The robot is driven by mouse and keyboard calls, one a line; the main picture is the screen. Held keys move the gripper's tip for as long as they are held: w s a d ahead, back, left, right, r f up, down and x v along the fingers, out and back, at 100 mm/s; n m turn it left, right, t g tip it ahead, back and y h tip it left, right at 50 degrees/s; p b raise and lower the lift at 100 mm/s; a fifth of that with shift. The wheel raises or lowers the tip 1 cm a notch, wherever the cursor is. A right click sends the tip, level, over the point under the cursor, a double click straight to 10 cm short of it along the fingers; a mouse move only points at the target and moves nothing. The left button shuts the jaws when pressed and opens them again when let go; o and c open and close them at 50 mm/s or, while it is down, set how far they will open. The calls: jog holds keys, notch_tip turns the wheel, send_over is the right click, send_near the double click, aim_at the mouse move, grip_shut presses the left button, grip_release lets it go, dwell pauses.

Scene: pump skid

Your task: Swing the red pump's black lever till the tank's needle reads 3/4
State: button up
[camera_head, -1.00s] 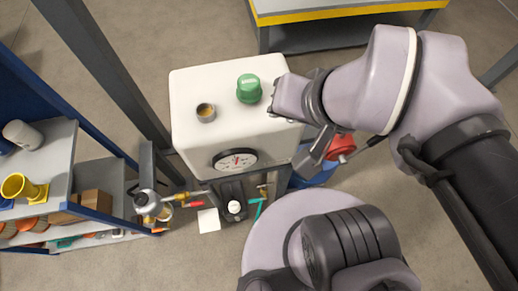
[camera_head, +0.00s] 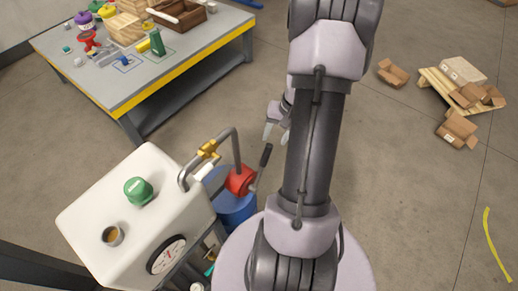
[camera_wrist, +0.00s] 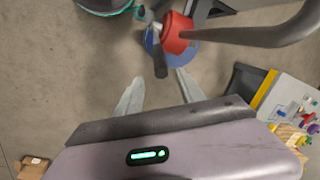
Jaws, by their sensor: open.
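The red pump (camera_head: 240,180) sits on a blue drum (camera_head: 236,212) beside the white tank (camera_head: 100,225). Its black lever (camera_head: 265,158) tilts up to the right. The tank's round gauge (camera_head: 166,256) is seen at a slant, and its needle's reading is too small to tell. My gripper (camera_head: 277,134) is open and empty above the lever's upper end, partly hidden by my arm. In the wrist view, the lever (camera_wrist: 160,60) points toward my open gripper (camera_wrist: 159,80), its end showing between the fingertips. Contact cannot be told. The red pump (camera_wrist: 177,33) is just beyond.
A grey pipe with a yellow valve (camera_head: 208,148) joins tank and pump. A green cap (camera_head: 138,190) tops the tank. A yellow-edged workbench (camera_head: 185,60) with several items stands behind. A pallet with boxes (camera_head: 460,85) lies at the right. The floor right of my arm is mostly clear.

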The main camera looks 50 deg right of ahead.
aim_at(266, 156)
jog(key=b+x, duration=0.3)
jog(key=x, duration=0.9)
jog(key=shift+w+a+f+b, duration=0.1)
jog(key=shift+f+b, duration=0.2)
jog(key=shift+c, duration=0.3)
grip_shut()
dwell(0.4)
